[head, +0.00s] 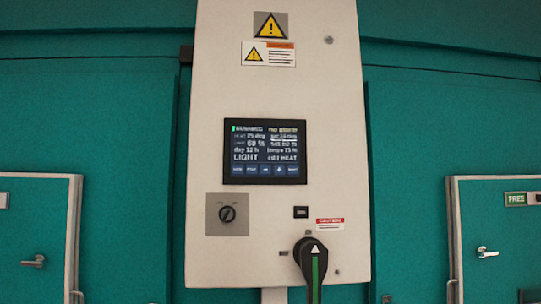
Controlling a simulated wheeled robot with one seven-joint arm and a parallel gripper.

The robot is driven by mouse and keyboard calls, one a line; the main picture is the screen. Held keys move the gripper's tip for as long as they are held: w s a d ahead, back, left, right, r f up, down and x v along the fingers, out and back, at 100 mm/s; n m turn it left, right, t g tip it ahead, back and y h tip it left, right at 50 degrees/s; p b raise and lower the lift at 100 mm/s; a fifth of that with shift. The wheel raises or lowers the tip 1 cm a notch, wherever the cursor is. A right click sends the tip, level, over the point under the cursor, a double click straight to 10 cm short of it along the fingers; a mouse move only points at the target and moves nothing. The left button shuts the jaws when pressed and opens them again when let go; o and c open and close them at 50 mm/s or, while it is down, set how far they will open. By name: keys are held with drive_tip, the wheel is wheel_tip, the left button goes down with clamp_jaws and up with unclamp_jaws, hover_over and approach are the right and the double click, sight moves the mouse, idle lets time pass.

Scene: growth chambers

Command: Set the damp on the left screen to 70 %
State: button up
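One dark screen (265,151) is set in the pale cabinet (220,90), and it is lit. Its small text is blurred. The top line seems to read RUNNING, a left line seems to read 60 %, and the line beside it seems to read set 60 %. Larger words look like LIGHT and HEAT. A row of small blue buttons (265,170) runs along the screen's bottom edge, their labels too small to read surely. Only this one screen is in view, so I cannot tell from the picture alone whether it is the left one. My gripper is not in view.
Below the screen are a round knob (227,214) on a grey plate and a black rotary handle (316,268) with a green stripe, which sticks out. Teal walls flank the cabinet. A white-framed door (35,240) stands left, another (500,240) right, with a FREE sign.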

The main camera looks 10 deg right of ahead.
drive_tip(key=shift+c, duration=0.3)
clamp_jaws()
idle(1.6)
